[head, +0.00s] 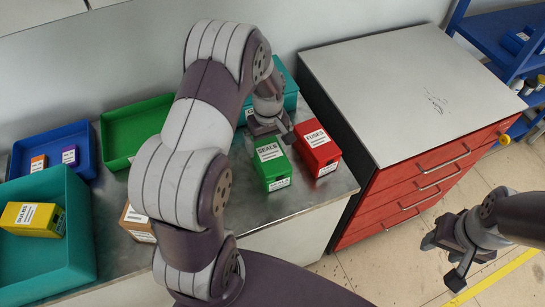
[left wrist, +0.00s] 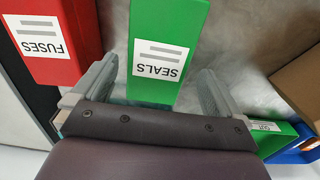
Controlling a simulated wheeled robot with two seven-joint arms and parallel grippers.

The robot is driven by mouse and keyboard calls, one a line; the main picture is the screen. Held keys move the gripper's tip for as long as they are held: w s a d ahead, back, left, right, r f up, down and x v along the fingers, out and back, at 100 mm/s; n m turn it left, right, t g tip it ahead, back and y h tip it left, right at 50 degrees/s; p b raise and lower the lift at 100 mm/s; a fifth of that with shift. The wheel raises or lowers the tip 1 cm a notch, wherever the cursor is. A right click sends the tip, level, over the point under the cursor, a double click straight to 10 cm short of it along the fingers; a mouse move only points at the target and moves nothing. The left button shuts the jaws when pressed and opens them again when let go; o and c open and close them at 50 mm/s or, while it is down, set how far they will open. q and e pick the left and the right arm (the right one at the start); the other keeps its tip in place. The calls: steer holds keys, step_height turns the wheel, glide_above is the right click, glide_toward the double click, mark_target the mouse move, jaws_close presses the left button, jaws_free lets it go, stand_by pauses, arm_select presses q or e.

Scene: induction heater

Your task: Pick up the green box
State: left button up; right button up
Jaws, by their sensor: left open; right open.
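The green box (head: 272,165), labelled SEALS, stands on the grey metal table right beside the red FUSES box (head: 316,148). My left gripper (head: 271,131) is just behind and above the green box in the head view. In the left wrist view the green box (left wrist: 164,45) lies between the two spread fingers of my left gripper (left wrist: 155,90), with space on both sides. The gripper is open and holds nothing. My right gripper (head: 452,254) is open and empty, over the floor at the right.
A teal bin (head: 284,84) stands behind the gripper. A green tray (head: 130,130), a blue tray (head: 50,143) and a teal bin with a yellow box (head: 35,218) are at left. A brown box (head: 136,222) is partly hidden by my arm. A red drawer cabinet (head: 390,85) stands right.

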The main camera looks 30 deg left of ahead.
mark_target(269, 151)
arm_select(q)
step_height(269, 151, down, 4)
steer(key=shift+w+d+f+p, duration=0.1)
steer(key=shift+d+f+p, duration=0.05)
steer(key=shift+p, duration=0.6)
steer(key=shift+a+f, duration=0.2)
steer(key=shift+a, duration=0.1)
steer(key=shift+d, duration=0.25)
steer(key=c, duration=1)
steer(key=shift+c, duration=0.9)
steer(key=shift+a, duration=0.15)
